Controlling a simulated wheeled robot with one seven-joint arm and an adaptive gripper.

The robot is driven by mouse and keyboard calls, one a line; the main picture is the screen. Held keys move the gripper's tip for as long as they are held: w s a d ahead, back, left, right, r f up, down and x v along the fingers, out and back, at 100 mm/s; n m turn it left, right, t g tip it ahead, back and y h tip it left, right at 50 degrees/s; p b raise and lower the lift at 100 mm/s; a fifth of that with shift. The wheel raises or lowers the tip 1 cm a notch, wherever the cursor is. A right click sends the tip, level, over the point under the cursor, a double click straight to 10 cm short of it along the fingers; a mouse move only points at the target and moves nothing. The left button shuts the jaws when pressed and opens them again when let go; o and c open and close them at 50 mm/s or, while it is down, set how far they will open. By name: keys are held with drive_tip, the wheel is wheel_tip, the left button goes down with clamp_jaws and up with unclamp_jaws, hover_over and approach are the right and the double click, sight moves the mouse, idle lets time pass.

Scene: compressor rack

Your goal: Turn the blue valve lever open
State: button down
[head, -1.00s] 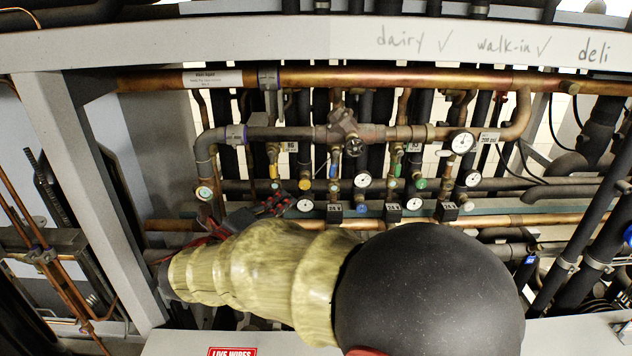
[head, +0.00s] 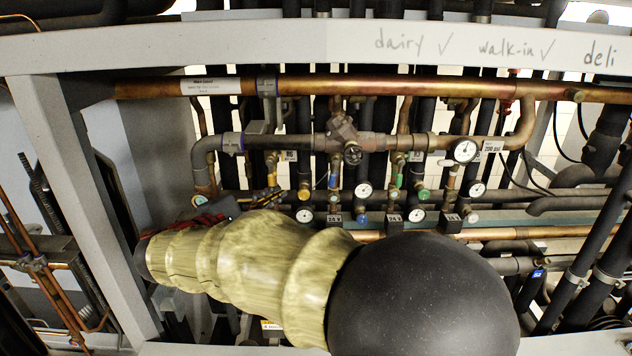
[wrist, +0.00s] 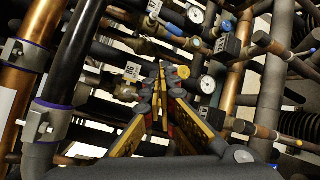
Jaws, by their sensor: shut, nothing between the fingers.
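The blue valve lever (head: 333,181) is a small blue handle on a brass valve in the middle of the pipe rack, hanging roughly vertical in the head view. It appears in the wrist view as a blue piece (wrist: 175,29) near the top. My gripper (head: 278,194) is shut and empty, left of and slightly below the blue lever, apart from it. In the wrist view my gripper's fingers (wrist: 160,72) run together toward the valves. My forearm covers the lower middle of the head view.
A yellow-handled valve (head: 272,178) stands close to my fingertips, with a yellow cap (head: 304,190) beside it. A green lever (head: 398,180), a blue cap (head: 361,219) and several gauges are nearby. A copper pipe (head: 400,85) crosses above; a grey post (head: 85,190) stands left.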

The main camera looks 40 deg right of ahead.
drive_tip(key=m, duration=0.6)
drive_tip(key=p, duration=0.3)
approach(333, 174)
drive_tip(key=w+d+f, duration=0.2)
drive_tip(key=w+d, duration=0.2)
drive_tip(key=w, duration=0.2)
drive_tip(key=shift+s+d+m+p, duration=0.3)
drive_tip(key=shift+s+d+m, duration=0.1)
drive_tip(key=shift+s, duration=0.05)
